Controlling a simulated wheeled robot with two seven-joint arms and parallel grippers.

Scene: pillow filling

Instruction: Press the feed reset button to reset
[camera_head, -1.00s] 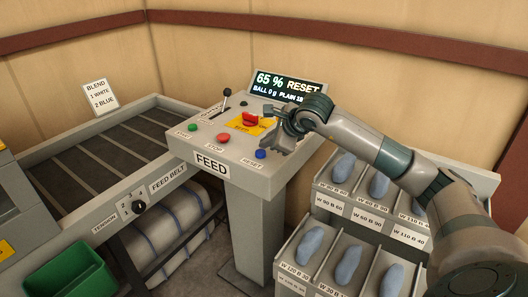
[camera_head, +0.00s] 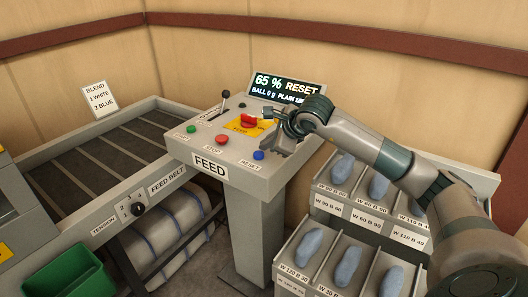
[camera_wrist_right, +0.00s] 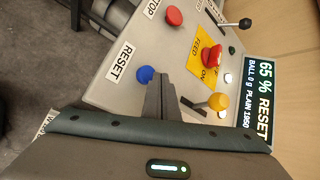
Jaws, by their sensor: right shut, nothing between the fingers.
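The blue reset button (camera_head: 258,155) sits at the front right corner of the feed console (camera_head: 209,165), above its RESET label. In the right wrist view the blue button (camera_wrist_right: 146,74) lies just left of my right gripper's fingertips (camera_wrist_right: 161,80), apart from them as far as I can tell. My right gripper (camera_head: 276,127) is shut and empty over the right side of the console. The display (camera_head: 286,88) reads 65 % RESET, BALL 0 g, and a PLAIN figure. My left gripper is not in view.
A red switch (camera_head: 248,121) on a yellow plate, a red stop button (camera_head: 222,140), a green button (camera_head: 192,128) and a black lever (camera_head: 226,95) share the panel. An amber knob (camera_wrist_right: 217,101) is close to my gripper. Bins of filled pouches stand at right.

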